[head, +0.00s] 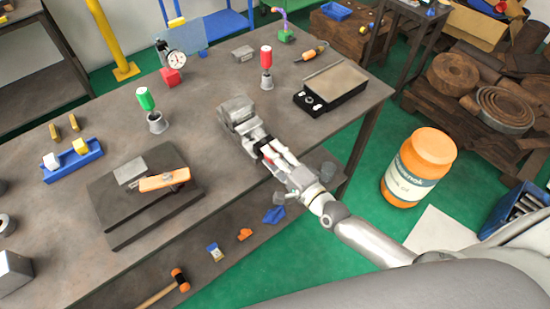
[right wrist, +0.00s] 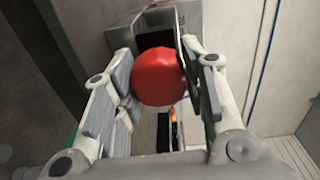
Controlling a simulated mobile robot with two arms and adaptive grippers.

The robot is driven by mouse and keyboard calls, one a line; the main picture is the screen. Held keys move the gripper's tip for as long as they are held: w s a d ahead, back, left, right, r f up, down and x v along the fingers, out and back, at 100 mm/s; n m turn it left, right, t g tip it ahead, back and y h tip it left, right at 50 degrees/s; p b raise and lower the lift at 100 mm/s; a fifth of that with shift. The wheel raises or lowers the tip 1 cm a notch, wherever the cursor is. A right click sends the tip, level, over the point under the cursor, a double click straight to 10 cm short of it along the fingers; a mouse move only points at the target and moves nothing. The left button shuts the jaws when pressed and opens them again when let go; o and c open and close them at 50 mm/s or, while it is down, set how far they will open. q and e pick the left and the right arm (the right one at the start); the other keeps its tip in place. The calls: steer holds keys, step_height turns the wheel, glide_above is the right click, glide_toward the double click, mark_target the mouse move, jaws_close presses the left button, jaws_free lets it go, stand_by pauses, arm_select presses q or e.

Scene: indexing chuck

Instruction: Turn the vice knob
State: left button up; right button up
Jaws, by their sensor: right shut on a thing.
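The grey vice (head: 238,117) stands on the dark workbench (head: 215,180), near its front edge. Its round red knob (right wrist: 158,77) shows in the right wrist view, between the two finger pads of my right gripper (head: 270,152). The gripper is shut on the knob from the front side of the bench. In the head view the fingers mostly cover the knob. The vice body (right wrist: 165,25) shows behind the knob in the right wrist view. My left gripper is in neither view.
A red-handled tool in a holder (head: 266,60) stands behind the vice, and a green-handled one (head: 146,99) stands to the left. A black box with a flat plate (head: 330,88) lies to the right. An orange jar (head: 418,165) stands on the green floor.

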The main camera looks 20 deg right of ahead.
steer(key=m+b, duration=0.2)
steer(key=m, duration=0.2)
steer(key=shift+f+m, duration=0.1)
steer(key=shift+m, duration=0.3)
stand_by(0.4)
steer(key=o, duration=1)
steer(key=shift+o, duration=0.2)
steer(key=shift+s+f, duration=0.1)
steer(key=shift+f, duration=0.05)
steer(key=v, duration=0.8)
steer(key=shift+r, duration=0.3)
